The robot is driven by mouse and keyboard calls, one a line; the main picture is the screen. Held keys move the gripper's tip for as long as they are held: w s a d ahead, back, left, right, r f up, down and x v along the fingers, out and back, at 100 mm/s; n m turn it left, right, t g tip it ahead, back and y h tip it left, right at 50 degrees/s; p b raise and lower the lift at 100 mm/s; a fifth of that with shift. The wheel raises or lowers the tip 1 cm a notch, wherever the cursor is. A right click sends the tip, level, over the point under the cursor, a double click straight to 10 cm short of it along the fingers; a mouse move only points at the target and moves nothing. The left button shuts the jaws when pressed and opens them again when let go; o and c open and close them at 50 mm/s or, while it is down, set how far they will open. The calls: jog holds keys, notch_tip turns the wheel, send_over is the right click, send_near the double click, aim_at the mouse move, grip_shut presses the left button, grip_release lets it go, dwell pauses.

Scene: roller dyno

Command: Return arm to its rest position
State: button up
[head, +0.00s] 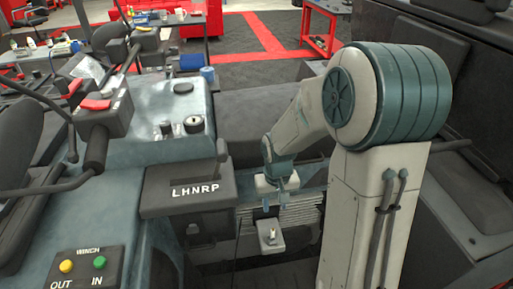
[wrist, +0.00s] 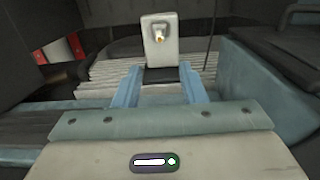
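My arm (head: 345,95) is bent, with a white and teal shoulder at the right and the forearm reaching down to the left. My gripper (head: 275,204) hangs over the recess right of the gear panel. A small grey block with a metal loop (head: 270,236) lies just below the fingers in the head view.
The gear panel marked LHNRP (head: 190,190) is close on the left of my gripper. A winch panel (head: 85,267) with yellow and green buttons is at lower left. Ribbed grey sheets (head: 300,217) lie behind the block. A red cart (head: 319,28) stands far back.

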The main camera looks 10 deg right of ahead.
jog(key=s+r+t+p, duration=0.1)
jog(key=s+r+p, duration=0.1)
jog(key=s+r, duration=0.5)
jog(key=s+r+t+p, duration=0.1)
jog(key=s+r+p, duration=0.1)
jog(key=s+r, duration=0.5)
notch_tip(320, 180, up, 4)
jog(key=shift+r+t+p, duration=0.1)
jog(key=shift+t+p, duration=0.3)
jog(key=shift+a, duration=0.15)
